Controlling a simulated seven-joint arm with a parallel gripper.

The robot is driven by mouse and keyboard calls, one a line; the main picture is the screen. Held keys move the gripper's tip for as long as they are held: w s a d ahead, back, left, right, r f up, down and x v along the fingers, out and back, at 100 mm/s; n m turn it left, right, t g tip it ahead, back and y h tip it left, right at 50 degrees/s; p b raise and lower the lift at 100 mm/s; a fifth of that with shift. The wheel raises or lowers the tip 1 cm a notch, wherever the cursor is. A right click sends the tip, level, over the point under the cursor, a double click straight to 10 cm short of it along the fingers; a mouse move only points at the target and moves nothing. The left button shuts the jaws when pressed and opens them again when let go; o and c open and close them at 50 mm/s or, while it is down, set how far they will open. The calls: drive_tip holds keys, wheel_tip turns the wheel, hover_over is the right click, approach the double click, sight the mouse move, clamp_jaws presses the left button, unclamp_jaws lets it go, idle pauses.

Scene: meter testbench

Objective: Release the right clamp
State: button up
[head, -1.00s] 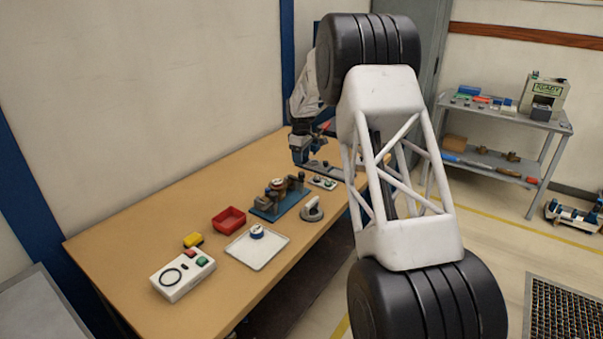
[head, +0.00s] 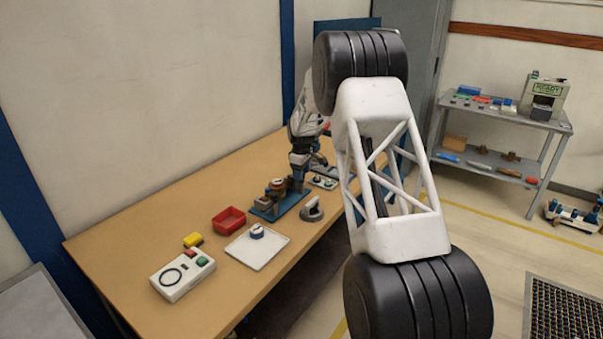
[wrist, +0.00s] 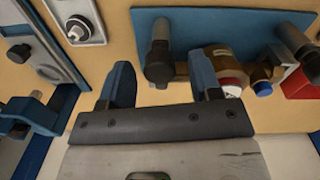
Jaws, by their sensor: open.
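The meter fixture has a blue base plate (head: 266,212) on the wooden bench, with a brass meter (wrist: 213,58) on it. In the wrist view, the dark upright post of the right clamp (wrist: 159,62) stands at the plate's left part. My gripper (wrist: 162,88) is open, its two blue fingers either side of this post in the picture. I cannot tell whether they touch it. The other clamp's dark bar (wrist: 297,42) shows at the right edge. In the head view my gripper (head: 298,181) is at the fixture's right end and hides the right clamp.
A grey round-based part (head: 312,211) stands close in front. Another device (wrist: 77,22) lies beside the plate.

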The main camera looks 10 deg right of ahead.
drive_tip(key=c, duration=0.9)
drive_tip(key=shift+c, duration=0.2)
drive_tip(key=shift+m, duration=0.5)
drive_tip(key=m, duration=0.3)
drive_tip(key=shift+m, duration=0.3)
drive_tip(key=m, duration=1.3)
drive_tip(key=shift+g, duration=0.3)
drive_tip(key=shift+w+m, duration=0.1)
drive_tip(key=shift+m, duration=0.2)
